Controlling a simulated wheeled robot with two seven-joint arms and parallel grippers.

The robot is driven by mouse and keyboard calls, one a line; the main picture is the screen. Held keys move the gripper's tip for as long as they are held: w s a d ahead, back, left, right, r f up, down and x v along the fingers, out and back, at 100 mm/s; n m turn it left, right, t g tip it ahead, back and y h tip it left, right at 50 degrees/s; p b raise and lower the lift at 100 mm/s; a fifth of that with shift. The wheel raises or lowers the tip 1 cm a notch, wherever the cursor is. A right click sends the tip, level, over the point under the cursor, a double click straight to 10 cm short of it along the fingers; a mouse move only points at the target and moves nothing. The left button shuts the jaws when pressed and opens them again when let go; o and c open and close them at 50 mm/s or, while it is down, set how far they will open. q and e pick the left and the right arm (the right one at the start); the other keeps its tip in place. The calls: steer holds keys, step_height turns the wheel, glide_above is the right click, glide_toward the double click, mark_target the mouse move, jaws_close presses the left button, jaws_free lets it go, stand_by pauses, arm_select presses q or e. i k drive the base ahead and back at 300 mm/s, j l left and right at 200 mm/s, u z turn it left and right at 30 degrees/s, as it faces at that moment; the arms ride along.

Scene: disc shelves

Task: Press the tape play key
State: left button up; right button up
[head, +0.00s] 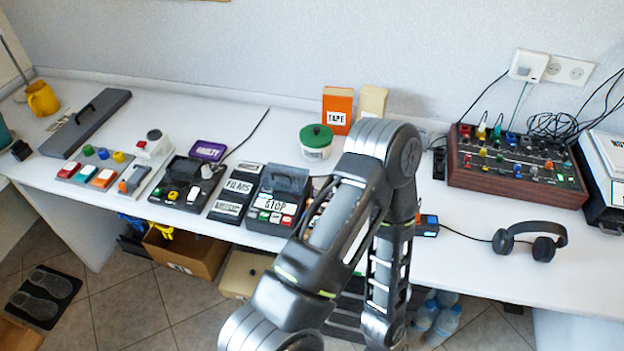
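A dark tape player (288,181) with a raised lid stands on the white table, left of the picture's middle. I cannot tell which key is play. One of my arms rises from the bottom middle, bends at the top and comes back down. It stands in front of the table right of the player and hides what lies behind it. Neither gripper's fingers show.
A dark labelled case (235,192) is beside the player on the left, then a black control box (184,184). An orange TAPE box (338,110) and a green-lidded tub (316,141) stand behind. A mixer (515,165) and headphones (530,239) are at right.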

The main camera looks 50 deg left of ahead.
mark_target(264, 216)
steer(key=u, duration=2.05)
steer(key=i+j+z, duration=0.15)
steer(key=j+z, duration=0.15)
steer(key=j, duration=0.2)
steer(key=i, duration=0.05)
